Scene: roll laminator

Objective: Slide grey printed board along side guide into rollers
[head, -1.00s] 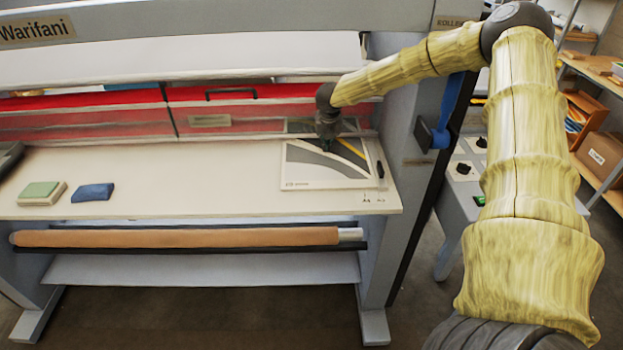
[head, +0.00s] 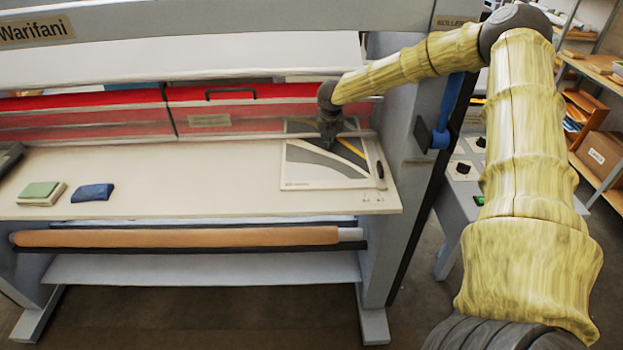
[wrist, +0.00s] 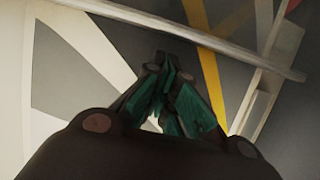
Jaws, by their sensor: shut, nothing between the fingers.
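The printed board (head: 310,178) lies flat on the cream feed table at its right end, with grey, white and yellow print. Its far edge reaches the clear guard bar in front of the rollers. The side guide (head: 380,172) runs along the board's right side; any gap is too small to tell. My gripper (head: 328,144) is shut and empty, pointing down over the far part of the board. In the wrist view the closed green fingers (wrist: 165,115) are over the board's print (wrist: 75,70). Whether the fingertips touch the board is unclear.
The red roller area (head: 255,122) lies behind the clear guard. A green-topped pad (head: 40,192) and a blue block (head: 92,192) sit at the table's left. The table's middle is clear. The machine's right side post (head: 405,130) stands close to my arm.

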